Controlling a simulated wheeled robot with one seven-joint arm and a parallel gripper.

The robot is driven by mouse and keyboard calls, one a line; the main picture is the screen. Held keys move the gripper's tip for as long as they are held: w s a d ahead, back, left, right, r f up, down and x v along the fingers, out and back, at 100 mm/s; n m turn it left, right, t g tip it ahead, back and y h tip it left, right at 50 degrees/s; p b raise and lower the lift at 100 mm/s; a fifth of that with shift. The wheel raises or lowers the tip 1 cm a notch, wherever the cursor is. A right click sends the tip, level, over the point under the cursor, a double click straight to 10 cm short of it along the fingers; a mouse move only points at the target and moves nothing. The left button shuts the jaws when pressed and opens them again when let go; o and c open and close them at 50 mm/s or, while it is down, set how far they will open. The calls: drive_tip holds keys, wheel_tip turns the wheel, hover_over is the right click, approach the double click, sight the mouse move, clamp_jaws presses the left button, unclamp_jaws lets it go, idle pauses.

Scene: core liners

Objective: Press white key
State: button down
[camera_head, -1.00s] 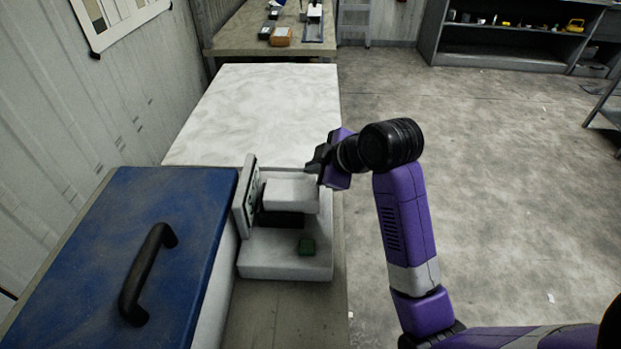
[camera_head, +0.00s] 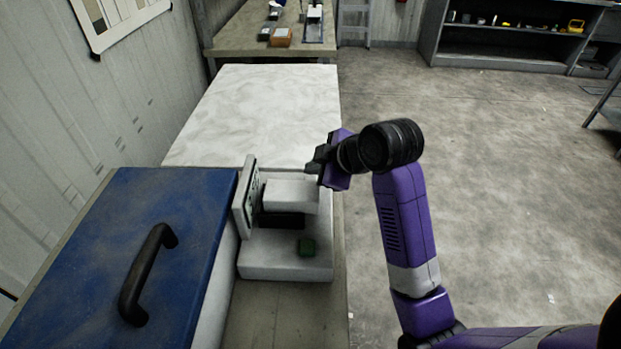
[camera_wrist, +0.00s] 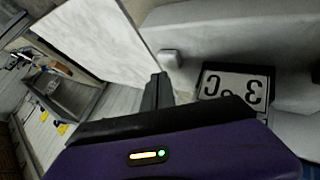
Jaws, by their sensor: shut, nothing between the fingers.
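A pale device with a white base (camera_head: 262,265), an upright panel (camera_head: 247,205) and a raised white block (camera_head: 290,192) stands on the bench.
A dark-framed plate with characters (camera_wrist: 234,88) shows right of the fingers. A blue lid with a black handle (camera_head: 200,200) is left of the device. A pale marbled surface (camera_head: 265,110) lies behind it, clear. Open floor (camera_head: 480,180) is to the right.

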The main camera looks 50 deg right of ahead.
drive_tip(key=shift+f, duration=0.15)
idle(0.5)
drive_tip(key=shift+f, duration=0.25)
drive_tip(key=shift+f+b, duration=0.3)
drive_tip(key=shift+f, duration=0.25)
idle(1.0)
drive_tip(key=shift+r, duration=0.1)
drive_tip(key=shift+r+p, duration=0.85)
drive_tip(key=shift+p, duration=0.15)
wheel_tip(320, 180, up, 5)
drive_tip(key=p, duration=0.5)
drive_tip(key=shift+r, duration=0.1)
idle(0.5)
